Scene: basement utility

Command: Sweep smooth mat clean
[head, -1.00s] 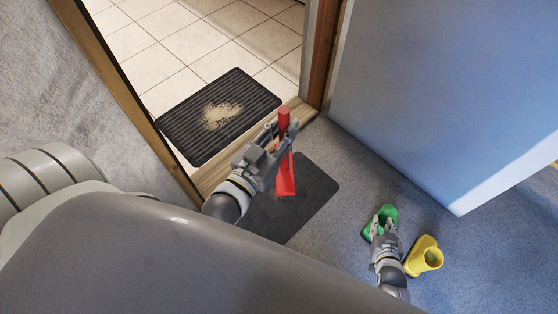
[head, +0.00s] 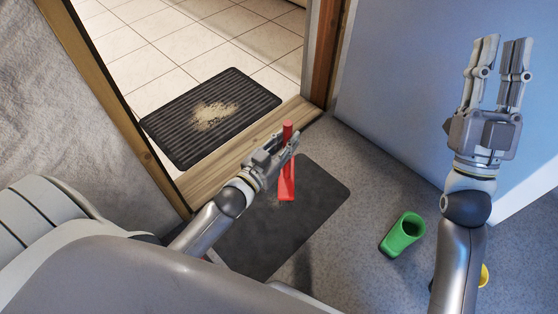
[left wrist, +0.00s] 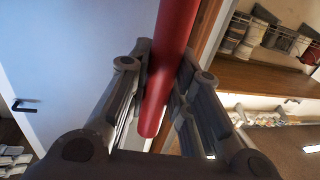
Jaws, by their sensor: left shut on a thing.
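The smooth mat (head: 318,190) is a plain dark grey mat on the carpet, partly covered by my left arm. No clear heap of dirt shows on its visible part. My left gripper (head: 289,145) is shut on a red brush (head: 287,185) and holds it over the smooth mat, head down. Whether the bristles touch the mat I cannot tell. In the left wrist view the red handle (left wrist: 170,65) runs between the fingers. My right gripper (head: 501,55) is raised at the right, its fingers apart and empty.
A ribbed mat (head: 170,133) with a pale heap of grit (head: 214,114) lies on tiles beyond a wooden threshold (head: 225,165). A yellow boot (head: 484,275) is mostly hidden behind my right arm. A blue door (head: 400,80) stands at right.

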